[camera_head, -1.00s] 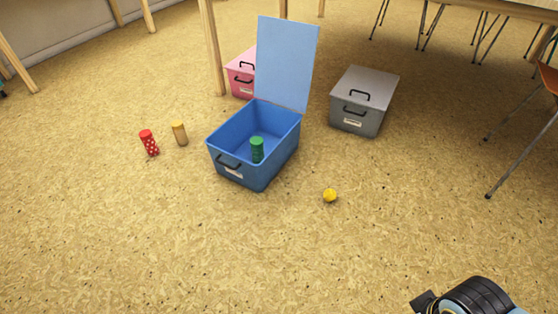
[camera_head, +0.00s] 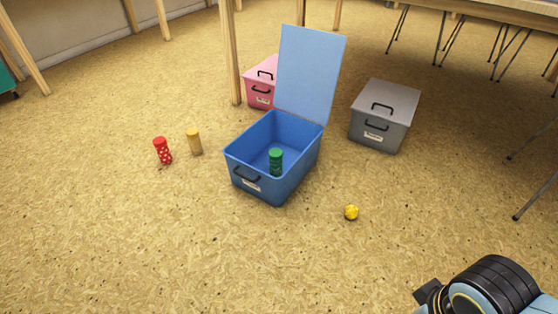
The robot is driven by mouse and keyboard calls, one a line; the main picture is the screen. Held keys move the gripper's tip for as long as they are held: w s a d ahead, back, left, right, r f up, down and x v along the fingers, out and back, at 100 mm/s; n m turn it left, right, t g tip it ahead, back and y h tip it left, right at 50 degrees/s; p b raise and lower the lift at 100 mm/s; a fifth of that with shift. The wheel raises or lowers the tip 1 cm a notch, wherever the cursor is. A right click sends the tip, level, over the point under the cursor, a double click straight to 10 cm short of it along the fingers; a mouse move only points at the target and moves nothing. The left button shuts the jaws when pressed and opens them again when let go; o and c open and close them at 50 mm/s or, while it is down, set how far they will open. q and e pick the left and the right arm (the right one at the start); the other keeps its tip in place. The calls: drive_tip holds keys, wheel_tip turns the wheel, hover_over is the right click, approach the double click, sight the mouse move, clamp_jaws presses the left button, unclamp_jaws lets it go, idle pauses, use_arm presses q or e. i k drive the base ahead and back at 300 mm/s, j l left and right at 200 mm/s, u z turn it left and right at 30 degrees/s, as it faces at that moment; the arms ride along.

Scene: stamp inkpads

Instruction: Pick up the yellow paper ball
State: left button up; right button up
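The small yellow paper ball (camera_head: 351,212) lies on the tan speckled floor, right of and in front of the open blue box (camera_head: 266,190). It stands apart from everything else, with bare floor all around it. A black and light-blue part of my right arm (camera_head: 497,290) shows at the bottom right corner, well apart from the ball. No fingers of either gripper show.
The blue box has its lid up and a green stamp (camera_head: 275,161) inside. A grey box (camera_head: 385,115) and a pink box (camera_head: 262,88) stand behind. Red (camera_head: 162,151) and tan (camera_head: 194,142) stamps stand left. Table legs are behind; the front floor is clear.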

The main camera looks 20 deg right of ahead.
sight(351, 212)
drive_tip(key=k+l+z, duration=0.1)
drive_tip(key=z, duration=1.1)
